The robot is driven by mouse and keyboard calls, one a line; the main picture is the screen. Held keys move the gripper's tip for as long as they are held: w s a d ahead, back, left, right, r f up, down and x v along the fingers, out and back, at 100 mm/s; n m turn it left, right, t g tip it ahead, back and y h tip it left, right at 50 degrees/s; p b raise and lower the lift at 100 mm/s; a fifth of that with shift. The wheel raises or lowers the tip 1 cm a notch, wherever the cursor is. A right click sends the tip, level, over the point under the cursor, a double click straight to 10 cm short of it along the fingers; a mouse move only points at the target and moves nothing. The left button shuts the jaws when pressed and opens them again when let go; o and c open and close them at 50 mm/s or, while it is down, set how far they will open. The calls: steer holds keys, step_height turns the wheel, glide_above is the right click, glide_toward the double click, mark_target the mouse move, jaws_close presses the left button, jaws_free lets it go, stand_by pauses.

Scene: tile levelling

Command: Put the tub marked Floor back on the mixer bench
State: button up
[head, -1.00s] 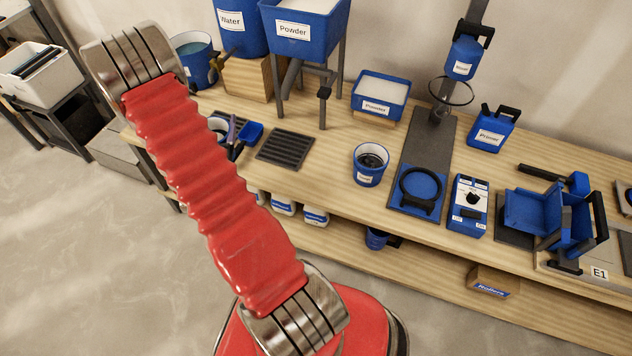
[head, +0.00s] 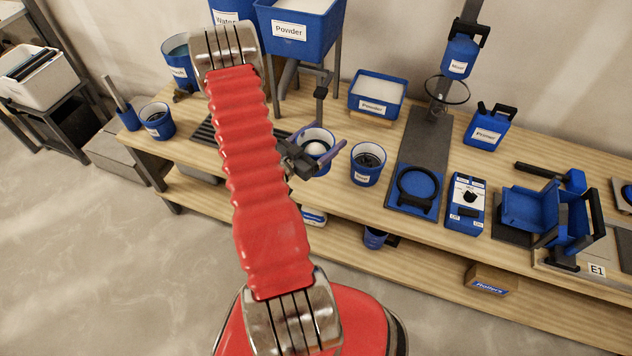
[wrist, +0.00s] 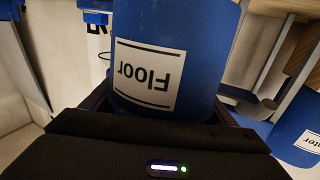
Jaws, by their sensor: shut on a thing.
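The tub marked Floor (wrist: 170,50) fills the middle of the wrist view, blue with a white label that reads upside down. My gripper (head: 312,157) is shut on it. In the head view the held tub (head: 316,147) shows its open top with pale contents, over the wooden mixer bench (head: 345,193), partly covered by the gripper. I cannot tell whether its base touches the bench. The red arm hides part of the bench to the left.
A dark-filled tub (head: 368,164) stands close on the right, and the powder hopper (head: 297,30) stands behind. A slatted grate (head: 207,132) is partly hidden by my arm. Another tub (head: 157,121) stands at the bench's left end.

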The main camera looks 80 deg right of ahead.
mark_target(325, 149)
steer(key=shift+f, duration=0.1)
stand_by(0.3)
steer(key=shift+f, duration=2.8)
steer(key=shift+f, duration=2.05)
steer(key=shift+f, duration=0.1)
steer(key=o, duration=2.1)
steer(key=shift+v, duration=6)
